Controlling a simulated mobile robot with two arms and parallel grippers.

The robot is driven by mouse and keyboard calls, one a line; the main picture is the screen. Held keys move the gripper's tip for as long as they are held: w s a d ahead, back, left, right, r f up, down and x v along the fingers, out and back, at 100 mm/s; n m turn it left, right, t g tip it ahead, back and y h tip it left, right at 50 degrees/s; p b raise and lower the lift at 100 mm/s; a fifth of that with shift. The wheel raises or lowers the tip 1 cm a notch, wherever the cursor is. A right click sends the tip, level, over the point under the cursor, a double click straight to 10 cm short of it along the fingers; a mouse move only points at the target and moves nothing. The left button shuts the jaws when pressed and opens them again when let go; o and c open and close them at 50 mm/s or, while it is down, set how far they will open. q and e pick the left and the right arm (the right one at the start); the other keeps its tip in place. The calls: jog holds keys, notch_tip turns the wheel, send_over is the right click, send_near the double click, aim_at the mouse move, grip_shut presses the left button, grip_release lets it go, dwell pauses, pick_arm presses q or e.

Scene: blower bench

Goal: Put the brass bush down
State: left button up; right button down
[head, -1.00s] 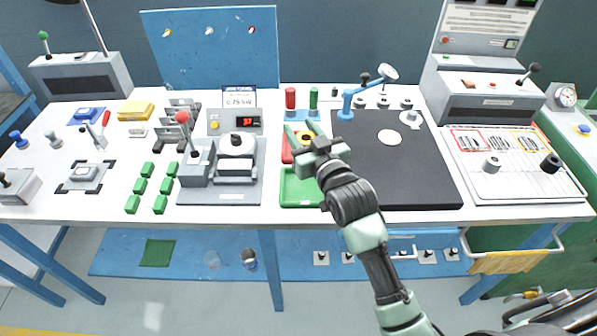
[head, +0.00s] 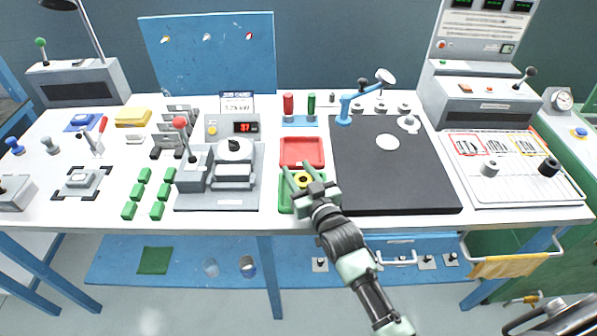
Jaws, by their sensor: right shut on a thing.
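The brass bush (head: 304,180) is a small yellow ring with a dark hole. It sits between the fingers of my right gripper (head: 299,172), which is shut on it. The gripper and bush are over the green tray (head: 286,205), at the front of the bench. I cannot tell whether the bush touches the tray floor. The hand hides part of the bush and the tray's right side. The empty red tray (head: 302,151) lies just behind the green one.
A black mat (head: 400,185) lies right of the trays, with a blue lamp-like stand (head: 345,108) at its back corner. A grey press with a red-knobbed lever (head: 192,170) stands to the left. Red and green handles (head: 288,105) stand in a blue holder behind.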

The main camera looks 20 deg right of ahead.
jog(key=shift+f+b, duration=0.3)
jog(key=shift+f, duration=0.25)
jog(key=c, duration=0.8)
grip_release()
jog(key=shift+c, duration=0.2)
